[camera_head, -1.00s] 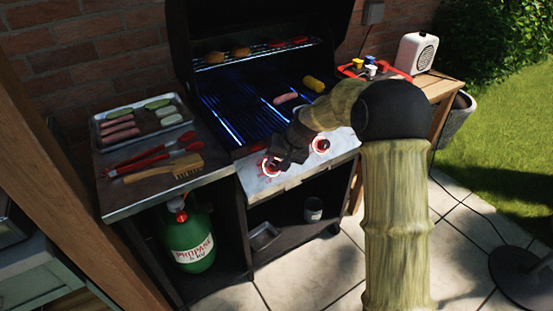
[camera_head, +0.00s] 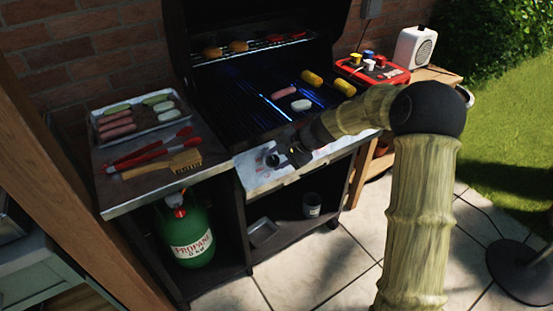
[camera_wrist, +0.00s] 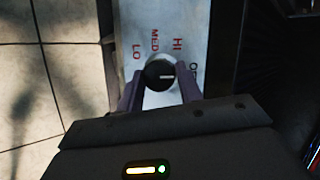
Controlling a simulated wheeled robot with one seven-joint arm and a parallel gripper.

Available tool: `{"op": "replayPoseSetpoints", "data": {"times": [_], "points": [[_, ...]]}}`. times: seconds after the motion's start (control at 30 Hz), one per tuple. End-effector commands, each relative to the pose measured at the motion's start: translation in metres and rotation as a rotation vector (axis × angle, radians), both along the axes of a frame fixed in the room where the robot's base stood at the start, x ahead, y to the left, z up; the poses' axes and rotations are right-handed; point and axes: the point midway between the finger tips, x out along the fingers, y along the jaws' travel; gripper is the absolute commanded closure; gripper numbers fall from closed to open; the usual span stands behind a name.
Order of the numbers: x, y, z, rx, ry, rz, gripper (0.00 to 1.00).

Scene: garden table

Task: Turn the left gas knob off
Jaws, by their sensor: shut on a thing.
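The left gas knob (camera_head: 272,160) sits at the left of the grill's silver front panel (camera_head: 252,181). The wrist view shows the round dark knob (camera_wrist: 159,74) on the panel, with red LO, MED and HI labels around it and an OFF label partly hidden at the right. Its white mark points right, towards the OFF side. My gripper (camera_wrist: 159,84) is shut on this knob, one finger on each side; in the head view my gripper (camera_head: 288,157) comes in from the right. The right knob is hidden behind my arm. A blue flame glow (camera_head: 270,104) shows on the middle of the grill.
Sausage, corn and a white round piece (camera_head: 301,105) lie on the grill. A food tray (camera_head: 101,143), red tongs (camera_head: 150,150) and a brush (camera_head: 184,160) lie on the left shelf. A propane tank (camera_head: 187,238) stands below.

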Motion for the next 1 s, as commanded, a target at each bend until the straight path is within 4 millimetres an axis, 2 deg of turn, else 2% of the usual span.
{"op": "replayPoseSetpoints", "data": {"times": [0.4, 0.43, 0.53, 0.83, 1.0], "points": [[0.0015, -0.0019, 0.0005, 0.006, 0.002, -0.014, 0.87], [0.0015, -0.0019, 0.0004, 0.005, 0.002, -0.013, 0.62], [0.0014, -0.0019, 0.0003, 0.005, 0.002, -0.014, 0.43], [-0.0001, 0.0006, 0.0006, 0.006, 0.003, -0.007, 0.43], [-0.0025, -0.0062, 0.0093, 0.005, 0.002, -0.009, 0.43]]}}
